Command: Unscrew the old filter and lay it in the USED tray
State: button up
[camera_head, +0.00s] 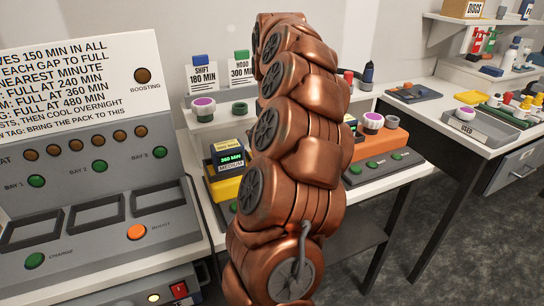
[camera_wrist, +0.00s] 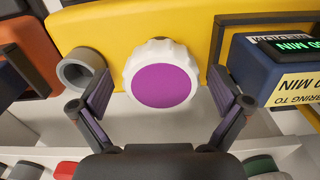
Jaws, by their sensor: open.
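A round filter with a ribbed white rim and a purple face (camera_wrist: 162,78) sits on the front of a yellow pump body (camera_wrist: 120,25) in the wrist view. My gripper (camera_wrist: 162,92) is open, with one finger on each side of the filter; the fingers look clear of its rim. In the head view my arm hides the gripper and this filter, and part of the yellow body (camera_head: 227,187) shows left of the arm.
A grey ring-shaped port (camera_wrist: 80,70) sits beside the filter. A dark display box (camera_wrist: 265,65) is close to the right finger. An orange pump (camera_head: 380,145) carries another purple-faced filter (camera_head: 373,120). One more purple-faced cap (camera_head: 203,106) stands on the shelf. A gap separates the benches.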

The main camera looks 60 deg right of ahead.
jog(key=m+b, duration=0.4)
jog(key=shift+f, duration=0.4)
jog(key=m+b, duration=0.4)
jog(key=shift+r, duration=0.15)
jog(key=shift+r+m, duration=0.2)
jog(key=shift+m, duration=0.3)
jog(key=m, duration=1.1)
